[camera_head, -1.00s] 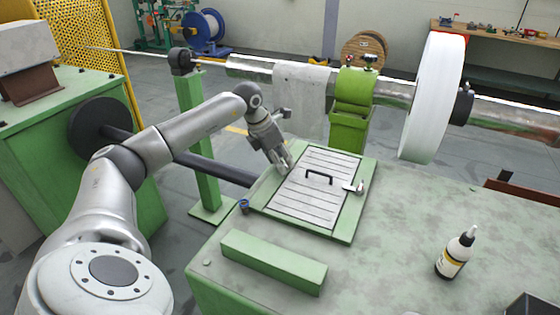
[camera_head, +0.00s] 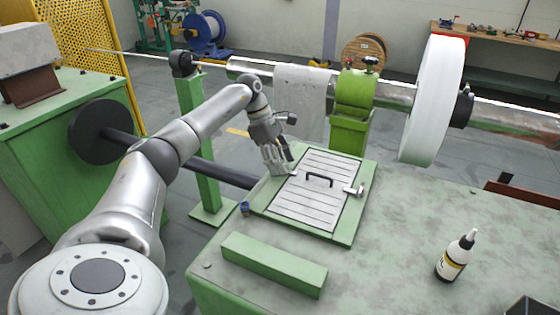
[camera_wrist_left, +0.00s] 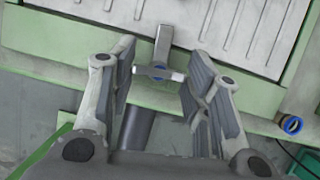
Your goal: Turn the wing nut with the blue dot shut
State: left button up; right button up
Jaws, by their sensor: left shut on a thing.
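The wing nut (camera_wrist_left: 147,69) with the blue dot shows in the left wrist view at the edge of the lid, with a metal tab (camera_wrist_left: 164,45) reaching from it over the lid. My left gripper (camera_head: 284,170) is at the lid's left edge, pointing down. In the left wrist view its two fingers (camera_wrist_left: 157,84) stand on either side of the wing nut, shut on its wing ends. In the head view the gripper hides this nut. The ribbed lid (camera_head: 303,197) with a black handle (camera_head: 319,178) lies in a green frame. My right gripper is not in view.
Another metal fastener (camera_head: 355,189) is at the lid's right edge. A small blue-ringed part (camera_head: 244,208) sits near the frame's left corner. A green block (camera_head: 274,263) and a white bottle (camera_head: 456,255) are on the green table (camera_head: 385,270). A green post (camera_head: 197,150) stands behind the arm.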

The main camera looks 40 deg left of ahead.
pick_arm(q)
jog(key=shift+m+g, duration=0.3)
jog(key=shift+m, duration=0.3)
jog(key=shift+r, duration=0.1)
jog(key=o, duration=1)
jog(key=v, duration=1.2)
jog(key=shift+a, duration=0.1)
